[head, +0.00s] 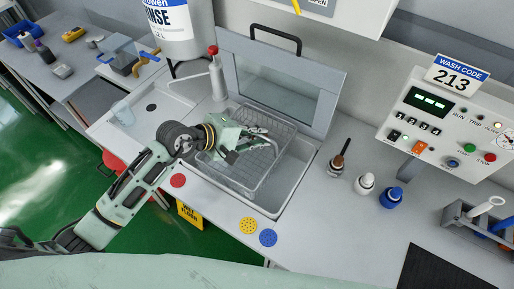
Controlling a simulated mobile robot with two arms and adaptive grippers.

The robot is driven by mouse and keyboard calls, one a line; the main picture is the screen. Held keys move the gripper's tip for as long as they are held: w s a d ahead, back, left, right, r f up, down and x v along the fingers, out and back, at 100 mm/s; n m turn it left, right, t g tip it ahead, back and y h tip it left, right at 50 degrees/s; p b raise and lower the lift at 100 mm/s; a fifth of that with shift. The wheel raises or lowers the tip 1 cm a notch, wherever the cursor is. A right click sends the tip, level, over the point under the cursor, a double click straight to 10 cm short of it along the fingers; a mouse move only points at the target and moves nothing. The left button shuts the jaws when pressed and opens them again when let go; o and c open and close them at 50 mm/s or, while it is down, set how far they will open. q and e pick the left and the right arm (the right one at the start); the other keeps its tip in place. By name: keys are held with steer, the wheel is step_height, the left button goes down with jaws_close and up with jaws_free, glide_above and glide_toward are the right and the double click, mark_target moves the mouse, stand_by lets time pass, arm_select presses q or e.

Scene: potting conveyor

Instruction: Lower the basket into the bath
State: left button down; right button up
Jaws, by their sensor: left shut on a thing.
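The wire basket (269,168) is a silver mesh box in the middle of the head view. It overlaps the opening of the bath (287,196), a pale rectangular basin sunk in the counter. The basket's left part covers the bath's left edge, and bare basin shows to its right and front. How high its bottom sits cannot be told. My left gripper (238,151) reaches in from the left over the basket and is shut on it; the exact grip point is partly hidden by the fingers. My right gripper is not in view.
The bath's clear lid (283,78) stands open behind. Bottles (364,183) and a brush (340,158) stand to the right.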

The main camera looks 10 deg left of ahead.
arm_select(q)
steer(key=b, duration=0.3)
glide_above(256, 158)
step_height(256, 158, down, 6)
steer(key=shift+w+d+f, duration=0.1)
steer(key=shift+d+f, duration=0.05)
steer(key=shift+f, duration=0.1)
steer(key=shift+f+b, duration=1.85)
steer(key=shift+f, duration=1.3)
steer(key=shift+f+b, duration=0.45)
steer(key=shift+b, duration=0.1)
steer(key=c, duration=1.8)
jaws_free()
steer(key=shift+o, duration=0.2)
steer(key=shift+f, duration=0.15)
steer(key=v, duration=1.2)
steer(key=shift+r, duration=0.2)
